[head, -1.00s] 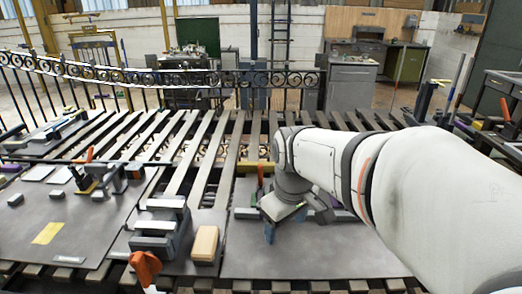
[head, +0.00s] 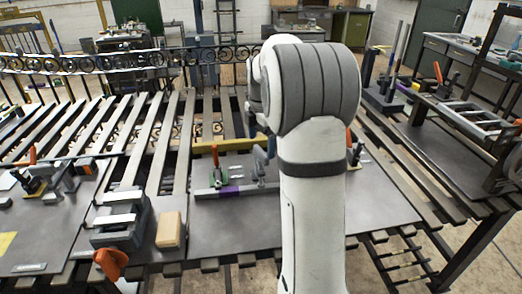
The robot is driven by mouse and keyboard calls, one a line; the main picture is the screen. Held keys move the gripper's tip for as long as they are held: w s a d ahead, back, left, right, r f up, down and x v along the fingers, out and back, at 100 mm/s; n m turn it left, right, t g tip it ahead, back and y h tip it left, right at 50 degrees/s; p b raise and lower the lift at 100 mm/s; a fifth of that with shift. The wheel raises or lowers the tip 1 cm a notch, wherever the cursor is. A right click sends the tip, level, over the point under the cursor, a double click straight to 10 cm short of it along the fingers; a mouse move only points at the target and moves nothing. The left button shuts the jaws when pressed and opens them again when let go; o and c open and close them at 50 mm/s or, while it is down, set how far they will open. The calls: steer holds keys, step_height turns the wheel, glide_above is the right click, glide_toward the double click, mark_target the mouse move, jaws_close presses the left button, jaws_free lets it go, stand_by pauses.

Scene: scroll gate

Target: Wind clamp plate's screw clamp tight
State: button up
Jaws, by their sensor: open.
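A grey screw clamp (head: 122,228) with an orange knob (head: 110,263) at its front stands near the front edge of a grey plate (head: 185,255), left of my arm. A pale bar lies across its top. Whether its jaw is tight cannot be seen. My gripper (head: 261,136) is mostly hidden behind my wrist, over the back of the right-hand plate (head: 225,228). Only small dark and bluish parts show; it is open, well away from the orange knob, with nothing seen between the fingers.
A tan block (head: 169,229) stands right of the clamp. A toggle clamp with an orange lever (head: 32,155) is at left. An iron railing (head: 190,55) runs behind the slatted table.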

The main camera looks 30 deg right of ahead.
mark_target(261, 150)
steer(key=shift+f, duration=2.1)
steer(key=shift+c, duration=0.5)
steer(key=c, duration=0.9)
